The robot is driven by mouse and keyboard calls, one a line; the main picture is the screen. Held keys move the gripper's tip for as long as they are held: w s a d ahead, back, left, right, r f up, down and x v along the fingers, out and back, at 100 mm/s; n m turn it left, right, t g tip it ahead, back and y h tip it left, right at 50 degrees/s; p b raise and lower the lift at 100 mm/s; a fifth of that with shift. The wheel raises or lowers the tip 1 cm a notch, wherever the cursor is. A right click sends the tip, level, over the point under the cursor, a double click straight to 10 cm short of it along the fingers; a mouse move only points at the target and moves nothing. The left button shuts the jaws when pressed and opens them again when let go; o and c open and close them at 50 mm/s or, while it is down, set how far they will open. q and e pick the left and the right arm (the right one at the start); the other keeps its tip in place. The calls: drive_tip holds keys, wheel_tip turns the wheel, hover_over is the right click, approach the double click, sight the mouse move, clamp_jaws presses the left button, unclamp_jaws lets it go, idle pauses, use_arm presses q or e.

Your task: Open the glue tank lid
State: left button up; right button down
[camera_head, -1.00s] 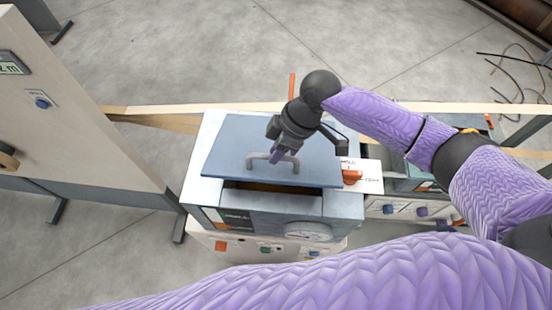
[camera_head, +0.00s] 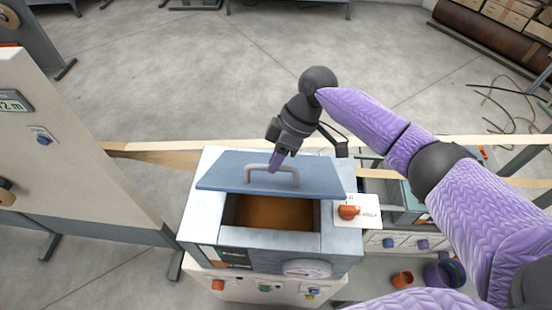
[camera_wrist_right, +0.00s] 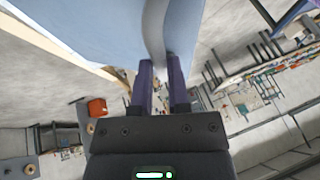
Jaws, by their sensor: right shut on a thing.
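The glue tank (camera_head: 331,240) is a grey-white box in the middle of the head view. Its blue lid (camera_head: 225,171) is raised and tilted, front edge up, and brown glue (camera_head: 272,212) shows in the wide opening below it. My right gripper (camera_head: 276,163) is shut on the grey lid handle (camera_head: 292,172), coming down from above and behind. In the right wrist view the handle (camera_wrist_right: 154,30) runs between the purple fingers (camera_wrist_right: 160,80), beside the blue lid (camera_wrist_right: 95,28). My left gripper is not in view.
An orange-red knob (camera_head: 349,212) on a white plate sits right of the tank opening. A round gauge (camera_head: 307,268) is on the tank's front. A pale panel (camera_head: 75,150) stands at left. A tan strip (camera_head: 430,141) runs behind the tank. Floor beyond is mostly open.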

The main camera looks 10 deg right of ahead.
drive_tip(key=c, duration=1)
unclamp_jaws()
drive_tip(key=o, duration=0.4)
drive_tip(key=shift+w+d+f, duration=0.1)
drive_tip(key=shift+w, duration=0.15)
drive_tip(key=shift+s, duration=0.1)
drive_tip(key=b+v, duration=0.1)
drive_tip(key=v, duration=0.9)
drive_tip(key=shift+b, duration=0.35)
